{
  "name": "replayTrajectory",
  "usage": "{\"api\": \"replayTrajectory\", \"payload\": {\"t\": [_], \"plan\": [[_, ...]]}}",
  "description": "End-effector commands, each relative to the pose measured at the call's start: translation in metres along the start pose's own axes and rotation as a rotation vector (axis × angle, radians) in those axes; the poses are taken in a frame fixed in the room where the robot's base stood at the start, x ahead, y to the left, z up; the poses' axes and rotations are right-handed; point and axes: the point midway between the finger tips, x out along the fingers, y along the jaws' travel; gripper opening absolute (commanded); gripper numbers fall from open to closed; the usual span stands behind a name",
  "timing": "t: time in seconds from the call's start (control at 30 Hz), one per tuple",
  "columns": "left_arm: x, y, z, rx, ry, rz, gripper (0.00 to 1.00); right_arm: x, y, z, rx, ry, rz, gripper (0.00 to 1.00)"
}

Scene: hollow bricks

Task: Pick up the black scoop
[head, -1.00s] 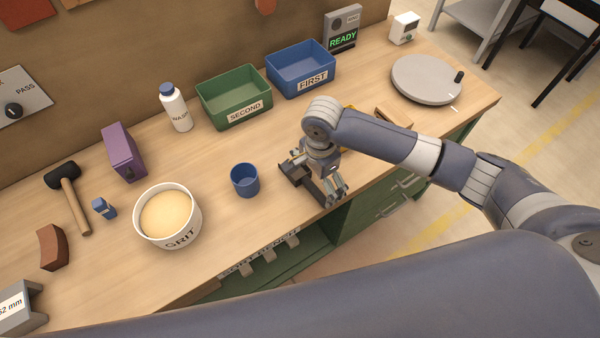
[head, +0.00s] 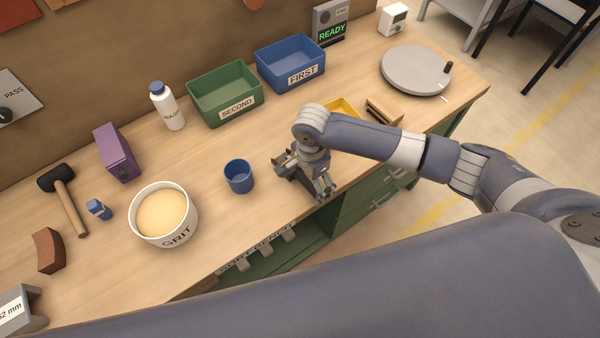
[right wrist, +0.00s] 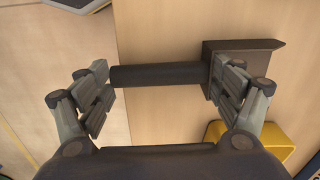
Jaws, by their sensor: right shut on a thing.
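The black scoop (right wrist: 160,75) lies across the right wrist view, its dark bar-like handle to the left and its square dark head to the right. My right gripper (right wrist: 166,88) has one finger at the handle's free end and the other against the head side, shut on the scoop. In the head view the right gripper (head: 304,172) is near the bench's front edge, right of the blue cup, and my wrist hides much of the scoop (head: 302,184). I cannot tell whether the scoop touches the bench. My left gripper is not in view.
A blue cup (head: 239,176) and a white GRIT tub (head: 166,240) stand left of the gripper. Behind are the green SECOND bin (head: 235,107) and blue FIRST bin (head: 303,74). A yellow thing (head: 342,108), a brush (head: 384,110) and a grey turntable (head: 415,72) are right.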

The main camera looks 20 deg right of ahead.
Motion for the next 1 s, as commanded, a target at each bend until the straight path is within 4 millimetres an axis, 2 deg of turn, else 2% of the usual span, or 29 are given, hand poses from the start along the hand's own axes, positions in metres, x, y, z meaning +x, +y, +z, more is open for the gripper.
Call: {"api": "replayTrajectory", "payload": {"t": [0.23,0.4,0.57,0.8,1.0], "plan": [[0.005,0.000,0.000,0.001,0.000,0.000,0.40,-0.010,-0.001,0.000,0.000,-0.001,-0.002,0.51],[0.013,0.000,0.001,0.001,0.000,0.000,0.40,-0.033,-0.002,0.000,0.001,-0.001,-0.006,0.51],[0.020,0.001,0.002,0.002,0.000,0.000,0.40,-0.035,0.019,0.031,-0.005,-0.006,-0.001,0.51],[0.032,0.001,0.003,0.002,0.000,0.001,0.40,-0.042,0.054,0.086,-0.005,-0.006,-0.001,0.51],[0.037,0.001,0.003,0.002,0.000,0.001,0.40,-0.047,0.076,0.118,-0.001,-0.004,-0.001,0.51]]}}
